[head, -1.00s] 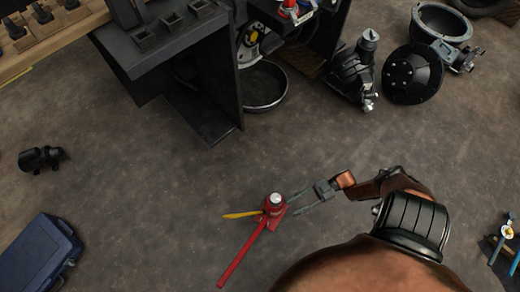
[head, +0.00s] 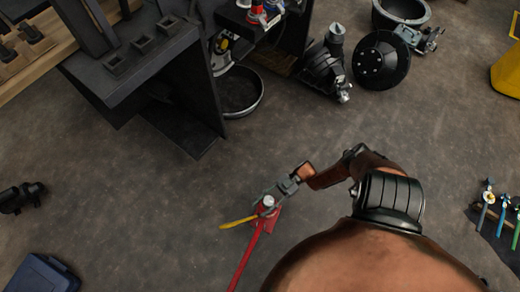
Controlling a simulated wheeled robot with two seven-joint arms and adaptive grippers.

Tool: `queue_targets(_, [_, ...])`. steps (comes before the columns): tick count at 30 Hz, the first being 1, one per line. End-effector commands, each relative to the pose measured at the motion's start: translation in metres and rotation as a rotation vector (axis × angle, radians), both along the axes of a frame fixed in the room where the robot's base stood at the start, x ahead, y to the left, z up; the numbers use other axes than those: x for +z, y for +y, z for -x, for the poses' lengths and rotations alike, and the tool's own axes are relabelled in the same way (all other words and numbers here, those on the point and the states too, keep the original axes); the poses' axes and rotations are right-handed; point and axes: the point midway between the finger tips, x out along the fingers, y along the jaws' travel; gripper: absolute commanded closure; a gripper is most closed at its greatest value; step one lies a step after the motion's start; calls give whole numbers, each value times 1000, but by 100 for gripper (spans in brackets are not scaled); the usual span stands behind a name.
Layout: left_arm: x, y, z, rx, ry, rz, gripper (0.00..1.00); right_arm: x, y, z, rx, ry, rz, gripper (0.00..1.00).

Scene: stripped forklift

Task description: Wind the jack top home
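A small red jack (head: 266,212) with a pale silver top (head: 267,201) stands on the floor at the lower middle of the head view. A long red handle (head: 244,262) runs from it toward the bottom edge, and a yellow bar (head: 237,223) sticks out to its left. My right gripper (head: 267,197) is at the jack's top, with its grey fingers on either side of the silver piece. I cannot tell whether the fingers press on it or stand slightly apart. My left gripper is not in view.
A dark forklift frame (head: 165,85) stands at the upper left, with a round black pan (head: 240,92) beside it. Black machine parts (head: 380,62) lie at the upper right. Tools (head: 489,200) lie at the right edge, a blue case (head: 42,276) at the lower left. Floor around the jack is clear.

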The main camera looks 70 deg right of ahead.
Motion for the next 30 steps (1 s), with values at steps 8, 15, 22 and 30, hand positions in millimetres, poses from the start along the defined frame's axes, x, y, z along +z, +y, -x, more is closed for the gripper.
queue_targets(8, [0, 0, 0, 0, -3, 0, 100, 0, 13, -7, -2, 0, 1, 63])
queue_targets(15, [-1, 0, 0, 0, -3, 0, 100, 0, 13, -6, -2, 0, 1, 65])
queue_targets(22, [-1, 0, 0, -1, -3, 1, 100, 0, 12, -6, -2, 0, 1, 81])
queue_targets(30, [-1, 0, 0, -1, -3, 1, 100, 0, 11, -6, -3, 0, 1, 99])
